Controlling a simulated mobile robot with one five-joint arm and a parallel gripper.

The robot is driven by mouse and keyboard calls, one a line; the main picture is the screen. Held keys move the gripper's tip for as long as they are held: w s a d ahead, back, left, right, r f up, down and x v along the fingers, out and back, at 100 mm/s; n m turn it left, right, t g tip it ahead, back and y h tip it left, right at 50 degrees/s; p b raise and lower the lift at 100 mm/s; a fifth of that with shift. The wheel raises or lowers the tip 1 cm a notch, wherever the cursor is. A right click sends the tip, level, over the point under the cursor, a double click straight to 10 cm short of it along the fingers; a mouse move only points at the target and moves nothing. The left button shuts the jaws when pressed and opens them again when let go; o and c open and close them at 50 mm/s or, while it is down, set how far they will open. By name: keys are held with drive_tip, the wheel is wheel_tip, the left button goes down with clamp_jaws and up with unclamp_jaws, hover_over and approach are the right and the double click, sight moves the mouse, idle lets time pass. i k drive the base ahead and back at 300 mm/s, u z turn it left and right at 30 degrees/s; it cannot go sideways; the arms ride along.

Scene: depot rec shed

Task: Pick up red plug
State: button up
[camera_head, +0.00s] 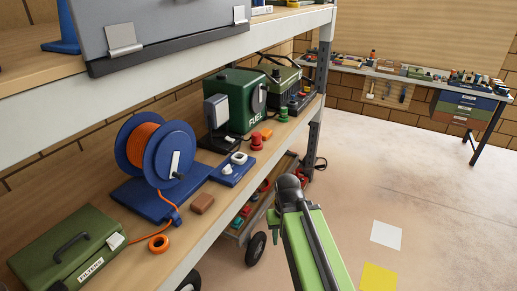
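A small red plug-like piece (257,141) stands upright on the wooden shelf, in front of the green FUEL can (236,104) and left of an orange block (267,133). My green arm reaches up from the bottom of the view, out over the floor to the right of the shelf edge. A small green part at its far end, perhaps my gripper (272,217), shows beside the dark joint. It is apart from the red piece. Its fingers cannot be made out, and I cannot tell whether they are open or shut.
A blue cable reel (155,152), brown block (202,204), orange ring (158,244) and green FILTERS box (66,252) share the shelf. A grey upper shelf edge (200,58) hangs above. A wheeled cart (233,236) stands below. The floor (430,210) at right is largely clear.

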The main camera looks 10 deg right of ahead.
sight(256, 137)
drive_tip(key=z, duration=5.65)
drive_tip(key=i, duration=0.15)
drive_tip(key=z, duration=2.3)
drive_tip(key=k, duration=2.9)
drive_tip(key=z, duration=1.65)
drive_tip(key=i, duration=1.05)
